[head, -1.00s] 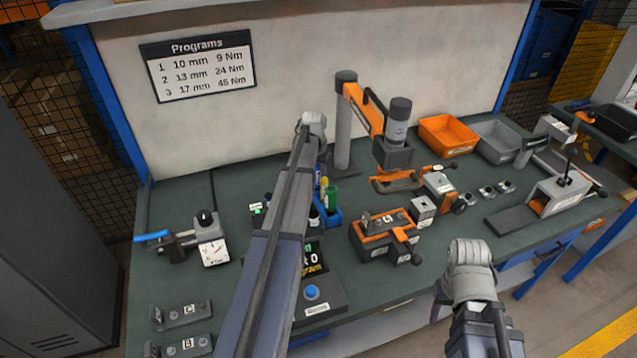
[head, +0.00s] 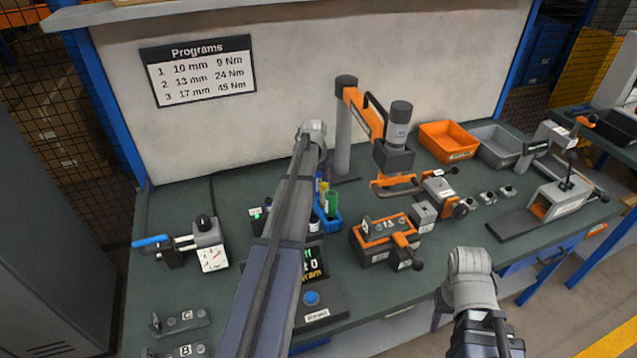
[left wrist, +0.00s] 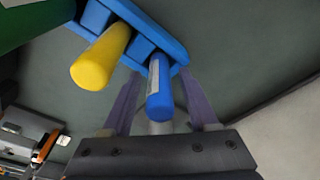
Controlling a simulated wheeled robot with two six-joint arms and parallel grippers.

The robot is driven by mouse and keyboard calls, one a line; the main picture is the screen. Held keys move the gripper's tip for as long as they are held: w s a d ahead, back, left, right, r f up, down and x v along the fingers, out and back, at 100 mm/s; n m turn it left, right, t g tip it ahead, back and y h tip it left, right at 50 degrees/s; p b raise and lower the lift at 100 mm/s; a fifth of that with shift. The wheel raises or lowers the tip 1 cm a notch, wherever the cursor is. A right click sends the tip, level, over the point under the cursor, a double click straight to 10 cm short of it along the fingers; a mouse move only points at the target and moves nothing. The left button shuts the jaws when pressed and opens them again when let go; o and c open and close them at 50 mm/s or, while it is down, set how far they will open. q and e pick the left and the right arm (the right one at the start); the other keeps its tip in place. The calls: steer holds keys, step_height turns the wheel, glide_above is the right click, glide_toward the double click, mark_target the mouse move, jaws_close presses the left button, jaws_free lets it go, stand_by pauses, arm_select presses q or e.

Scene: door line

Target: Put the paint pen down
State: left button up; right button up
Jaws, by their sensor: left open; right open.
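The blue paint pen (left wrist: 160,88) stands in the blue holder (left wrist: 145,32) in the left wrist view, its end toward the camera. My left gripper (left wrist: 160,108) is open, with one finger to each side of this pen. I cannot tell whether either finger touches it. A yellow pen (left wrist: 100,58) stands in the same holder, beside the blue one. In the head view the holder (head: 334,222) is partly behind my left arm, which hides the left gripper. My right arm is at the lower right; its gripper does not show clearly.
A green item (left wrist: 28,22) is close to the holder. An orange fixture (head: 378,244) and a tool arm on a post (head: 343,125) stand to its right. An orange bin (head: 448,140) is at the back.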

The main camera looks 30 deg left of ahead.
arm_select(q)
steer(key=shift+r, duration=0.15)
step_height(320, 180, up, 12)
steer(key=s+p, duration=0.1)
steer(key=p, duration=1.1)
steer(key=shift+s, duration=0.4)
steer(key=shift+d, duration=0.1)
